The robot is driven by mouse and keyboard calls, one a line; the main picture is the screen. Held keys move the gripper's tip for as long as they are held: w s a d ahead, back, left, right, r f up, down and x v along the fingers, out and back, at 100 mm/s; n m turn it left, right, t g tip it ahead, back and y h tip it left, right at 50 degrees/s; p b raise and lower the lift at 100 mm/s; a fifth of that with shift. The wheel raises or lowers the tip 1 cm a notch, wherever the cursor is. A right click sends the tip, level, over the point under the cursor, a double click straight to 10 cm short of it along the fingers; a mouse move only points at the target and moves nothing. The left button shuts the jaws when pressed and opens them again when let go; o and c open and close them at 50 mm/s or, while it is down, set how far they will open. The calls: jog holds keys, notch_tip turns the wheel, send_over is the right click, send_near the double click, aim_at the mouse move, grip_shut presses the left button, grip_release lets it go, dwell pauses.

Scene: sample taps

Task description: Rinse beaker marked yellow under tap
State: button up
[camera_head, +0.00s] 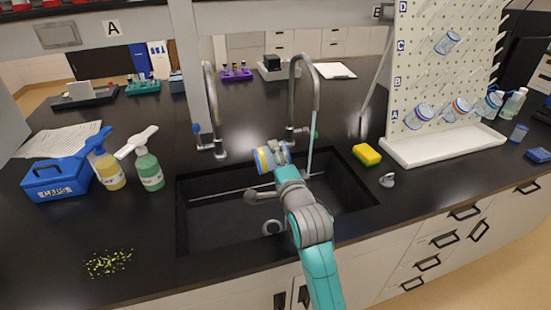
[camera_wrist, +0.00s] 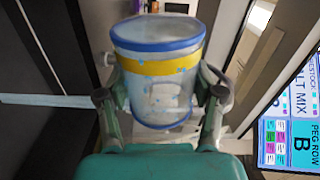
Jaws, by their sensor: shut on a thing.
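The beaker with a yellow band (camera_head: 264,160) is held over the sink (camera_head: 200,215), tilted on its side. In the wrist view the beaker (camera_wrist: 160,95) is clear, with blue rims, a yellow band and small blue specks. My gripper (camera_head: 280,156) is shut around its sides, one finger on each side (camera_wrist: 160,92). The right tap (camera_head: 293,90) has a green handle, and a pale blue water stream (camera_head: 311,125) falls from its spout. The stream is just right of the beaker in the head view. In the wrist view the stream (camera_wrist: 45,100) reaches toward the left finger; I cannot tell whether it touches the beaker.
A second tap (camera_head: 210,105) with a blue handle stands left, with no stream visible. A yellow sponge (camera_head: 366,154) lies right of the sink. A pegboard (camera_head: 440,65) holding several beakers stands over a white tray (camera_head: 445,148). Spray bottles (camera_head: 149,170) and a blue box (camera_head: 57,180) stand left.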

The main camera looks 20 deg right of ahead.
jog(key=m, duration=0.5)
jog(key=shift+r, duration=0.15)
jog(key=shift+r+m, duration=0.1)
jog(key=shift+m, duration=1.8)
dwell(0.7)
jog(key=n, duration=0.6)
jog(key=shift+f, duration=0.2)
jog(key=n, duration=0.6)
jog(key=shift+f+n, duration=0.15)
jog(key=shift+n, duration=0.25)
jog(key=n, duration=0.6)
jog(key=shift+d+f, duration=0.15)
jog(key=n, duration=0.6)
jog(key=shift+d+n, duration=0.2)
jog(key=shift+n, duration=0.2)
